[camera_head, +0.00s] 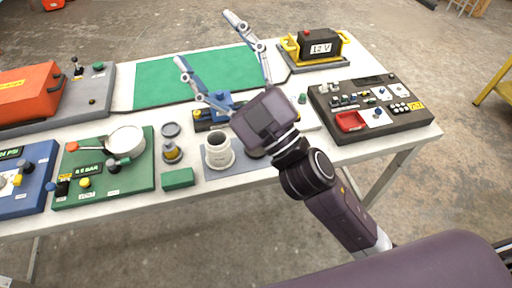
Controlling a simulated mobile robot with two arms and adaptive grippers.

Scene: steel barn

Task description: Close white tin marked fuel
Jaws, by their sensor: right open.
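A white tin (218,151) stands upright with its top open and a dark inside, on a grey-blue mat (244,160) near the table's front edge; its small marking is too small to read. My right gripper (204,37) is open and empty, its two long fingers spread over the table beyond the tin and pointing toward the far left. My right gripper's body is just right of the tin and hides part of the mat and whatever lies there. I cannot make out the tin's lid. My left gripper is not in view.
A small jar with a grey top (171,130) and a green block (178,178) stand left of the tin. A green panel (138,178) with a white round part is further left. A black control box (385,128) is right. A green mat (160,75) lies bare behind.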

